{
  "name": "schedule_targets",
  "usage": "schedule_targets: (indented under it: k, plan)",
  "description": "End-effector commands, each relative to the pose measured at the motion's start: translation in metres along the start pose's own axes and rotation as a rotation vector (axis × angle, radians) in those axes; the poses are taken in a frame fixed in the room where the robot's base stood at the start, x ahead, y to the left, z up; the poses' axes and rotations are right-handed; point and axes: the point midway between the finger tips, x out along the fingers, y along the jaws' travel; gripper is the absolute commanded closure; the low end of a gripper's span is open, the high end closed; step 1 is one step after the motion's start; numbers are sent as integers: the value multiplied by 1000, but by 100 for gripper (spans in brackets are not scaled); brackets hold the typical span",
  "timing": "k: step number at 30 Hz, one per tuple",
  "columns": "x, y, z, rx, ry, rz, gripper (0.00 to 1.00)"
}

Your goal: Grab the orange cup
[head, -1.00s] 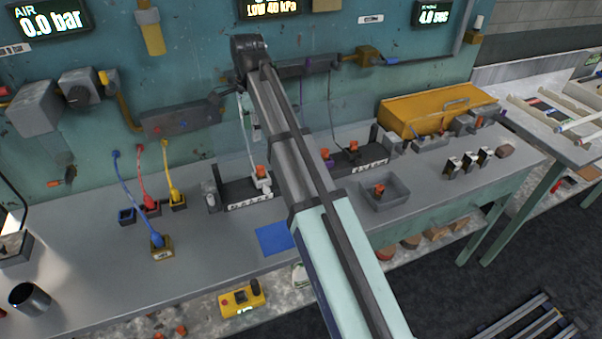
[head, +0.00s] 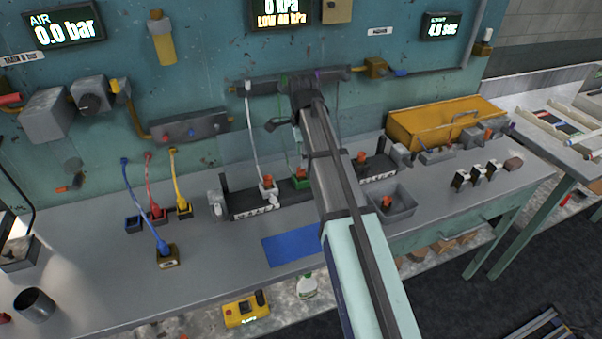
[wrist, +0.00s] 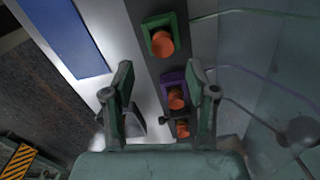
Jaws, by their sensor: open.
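Several orange cup-like pieces stand on the bench; I cannot tell which one is the task's orange cup. In the wrist view, one orange piece (wrist: 162,43) sits in a green square holder, another (wrist: 176,97) in a purple holder, and a third (wrist: 182,129) lies nearer the gripper base. In the head view, orange pieces show on a white holder (head: 268,182), on the green holder (head: 300,179), and in a grey tray (head: 387,201). My gripper (wrist: 160,72) is open and empty, its fingers either side of the purple holder in the picture. My arm hides part of the row in the head view.
A blue mat (head: 291,249) lies on the bench front. A yellow case (head: 445,122) stands at the back right. Thin tubes hang from the wall rail.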

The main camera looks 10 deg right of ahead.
Motion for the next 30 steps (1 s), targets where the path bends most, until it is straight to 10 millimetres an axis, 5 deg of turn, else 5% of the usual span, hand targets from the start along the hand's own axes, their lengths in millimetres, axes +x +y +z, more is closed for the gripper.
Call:
schedule_targets:
  k: [22, 30]
  plan:
    - [60, -2, 3, -1, 0, 1, 42]
    - [67, -3, 2, -1, 0, 0, 42]
